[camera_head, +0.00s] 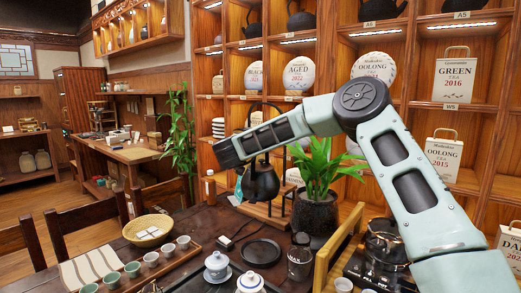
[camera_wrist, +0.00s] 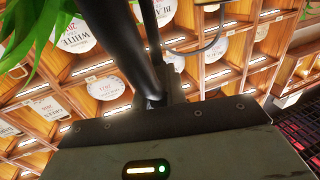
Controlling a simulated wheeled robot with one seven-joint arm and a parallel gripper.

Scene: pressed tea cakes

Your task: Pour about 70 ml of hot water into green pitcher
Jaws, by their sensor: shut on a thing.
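A black kettle (camera_head: 263,183) with a tall arched handle (camera_head: 248,112) hangs above the table in the head view, looking roughly upright. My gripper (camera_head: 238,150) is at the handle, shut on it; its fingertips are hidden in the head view. In the wrist view my gripper (camera_wrist: 156,100) meets a dark bar, seemingly the handle, and the kettle's body is not clear there. Several small cups stand in a row at the front left, including a pale green one (camera_head: 132,268). I cannot make out a green pitcher with certainty.
A black round tray (camera_head: 260,252) lies mid-table, beside a glass vessel (camera_head: 300,262) and two lidded bowls (camera_head: 217,266). A woven basket (camera_head: 147,230) sits left. A potted plant (camera_head: 315,205) stands right of the kettle, before tall shelves. A stove (camera_head: 383,250) is at right.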

